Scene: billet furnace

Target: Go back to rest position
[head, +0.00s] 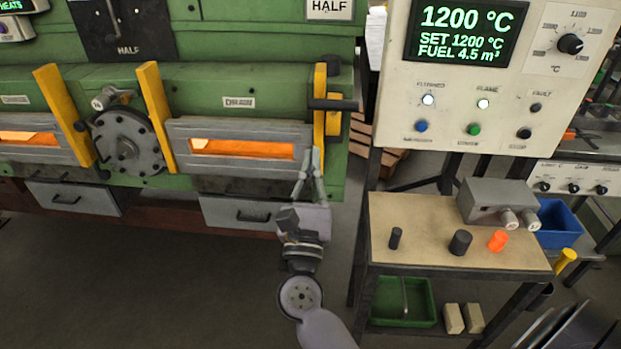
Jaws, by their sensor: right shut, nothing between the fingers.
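My right gripper (310,158) points up and away in front of the green furnace (250,75). Its fingers are shut with nothing between them. In the picture the fingertips overlap the right end of the right furnace door (240,128), near a yellow upright post (319,100). I cannot tell whether they touch it. The right arm reaches up from the bottom middle of the view. My left gripper is not in view.
A control panel (400,90) reads 1200 °C. Below it, a side table (400,215) carries a dark small cylinder (395,238), a larger dark cylinder (460,242), a glowing orange billet (497,241) and a grey box (490,197). Open floor (150,290) lies at lower left.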

